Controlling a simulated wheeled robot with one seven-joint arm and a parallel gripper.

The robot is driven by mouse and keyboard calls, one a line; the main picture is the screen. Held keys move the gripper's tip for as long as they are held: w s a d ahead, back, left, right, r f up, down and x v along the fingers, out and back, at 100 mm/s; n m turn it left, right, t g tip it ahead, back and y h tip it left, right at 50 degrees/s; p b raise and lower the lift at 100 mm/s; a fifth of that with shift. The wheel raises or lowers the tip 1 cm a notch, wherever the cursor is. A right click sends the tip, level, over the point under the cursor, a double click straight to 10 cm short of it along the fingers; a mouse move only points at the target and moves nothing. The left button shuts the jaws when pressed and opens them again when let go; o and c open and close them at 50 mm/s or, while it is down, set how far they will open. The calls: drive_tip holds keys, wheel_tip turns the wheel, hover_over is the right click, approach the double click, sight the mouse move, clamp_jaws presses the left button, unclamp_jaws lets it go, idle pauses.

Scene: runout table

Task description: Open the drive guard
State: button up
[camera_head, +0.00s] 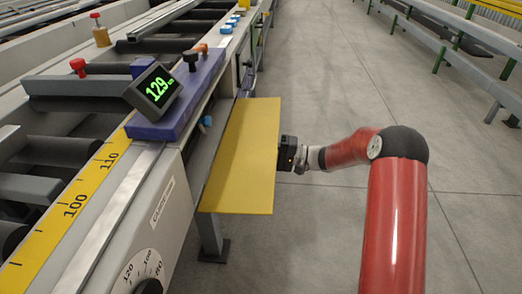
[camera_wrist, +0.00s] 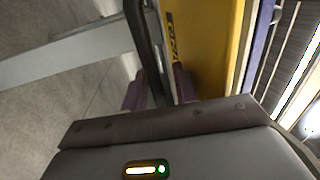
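The drive guard appears as a flat yellow panel (camera_head: 238,160) on the side of the runout table, with its outer edge standing out from the frame over the floor. In the wrist view its yellow face (camera_wrist: 205,45) has dark lettering and a dark grey bar handle (camera_wrist: 152,45) beside it. My gripper (camera_head: 288,153) is at the guard's outer right edge. In the wrist view its two purple fingers (camera_wrist: 160,87) lie on either side of the handle and appear closed on it. The handle is hidden behind the panel in the head view.
A display reading 129 (camera_head: 157,88) sits on a blue block on the table. A yellow scale (camera_head: 75,205) and a dial (camera_head: 142,272) are at the near left. Grey floor (camera_head: 330,90) lies open to the right, up to a green-legged rack (camera_head: 455,45).

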sight(255, 141)
clamp_jaws()
drive_tip(key=shift+d+r+h, duration=0.1)
drive_tip(key=shift+r+h, duration=1.7)
drive_tip(key=shift+r, duration=0.1)
drive_tip(key=shift+o, duration=0.7)
unclamp_jaws()
